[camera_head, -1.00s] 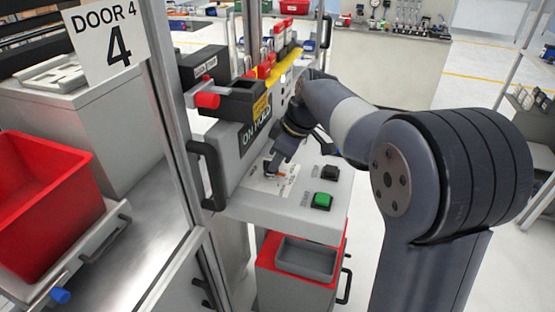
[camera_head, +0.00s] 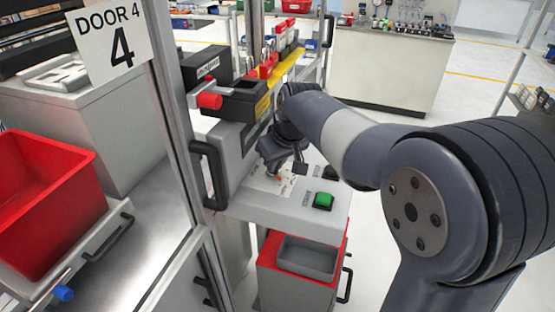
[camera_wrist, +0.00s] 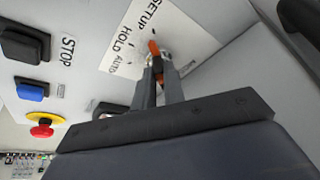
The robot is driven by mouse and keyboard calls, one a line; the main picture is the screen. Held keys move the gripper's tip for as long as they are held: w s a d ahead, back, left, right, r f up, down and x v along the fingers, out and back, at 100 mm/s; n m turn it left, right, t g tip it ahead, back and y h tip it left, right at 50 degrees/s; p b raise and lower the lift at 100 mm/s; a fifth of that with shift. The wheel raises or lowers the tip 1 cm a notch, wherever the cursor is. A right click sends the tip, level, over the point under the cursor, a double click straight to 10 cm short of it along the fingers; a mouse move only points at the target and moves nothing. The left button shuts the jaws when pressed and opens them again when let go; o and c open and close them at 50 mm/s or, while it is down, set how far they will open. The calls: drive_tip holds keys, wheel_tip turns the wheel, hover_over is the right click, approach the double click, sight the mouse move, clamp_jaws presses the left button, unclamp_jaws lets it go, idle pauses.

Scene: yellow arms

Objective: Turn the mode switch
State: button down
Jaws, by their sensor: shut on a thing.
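The mode switch (camera_wrist: 154,48) is a small knob with an orange pointer on a white label plate (camera_wrist: 128,38) marked SETUP, HOLD and AUTO. In the wrist view my gripper (camera_wrist: 157,66) has its two fingers closed on the switch's sides. The orange pointer shows between and just past the fingertips, and the knob's lower part is hidden. Which label the pointer faces is hard to tell.
A green button (camera_head: 323,201) and a dark button (camera_head: 331,173) sit right of the switch. The wrist view shows a black STOP button (camera_wrist: 25,45), a blue button (camera_wrist: 32,89) and a red emergency button (camera_wrist: 42,127). A black door handle (camera_head: 210,175) stands close left of the panel.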

drive_tip(key=shift+a+m, duration=0.1)
drive_tip(key=shift+m, duration=0.6)
drive_tip(key=shift+h, duration=0.3)
drive_tip(key=c, duration=1.5)
unclamp_jaws()
drive_tip(key=v, duration=1.1)
drive_tip(key=shift+s+f, duration=0.1)
drive_tip(key=shift+f, duration=0.1)
